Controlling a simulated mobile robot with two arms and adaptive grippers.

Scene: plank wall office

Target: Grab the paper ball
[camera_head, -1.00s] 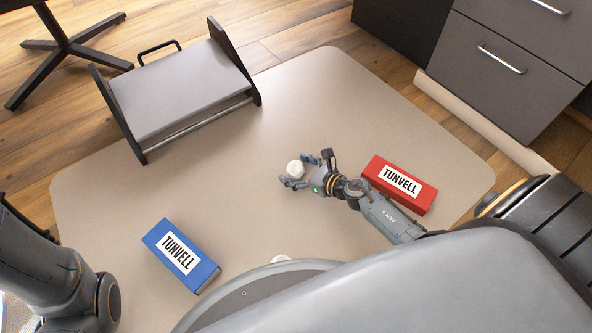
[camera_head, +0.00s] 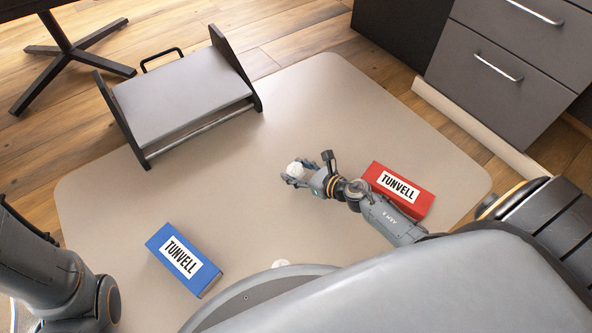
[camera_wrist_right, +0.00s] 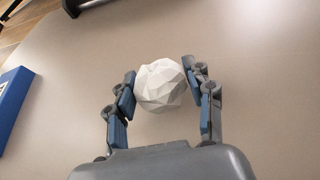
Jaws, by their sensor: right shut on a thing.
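A white, faceted paper ball (camera_head: 295,169) is between the fingers of my right gripper (camera_head: 297,174), over the beige floor mat. In the right wrist view the paper ball (camera_wrist_right: 160,86) sits between the two fingers of the right gripper (camera_wrist_right: 161,88), which are shut on it.
A red TUNVELL box (camera_head: 399,190) lies just beside my right forearm. A blue TUNVELL box (camera_head: 183,259) lies at the lower left of the mat (camera_head: 330,100). A grey footrest (camera_head: 180,97) stands at the back left, and a drawer cabinet (camera_head: 505,70) at the upper right.

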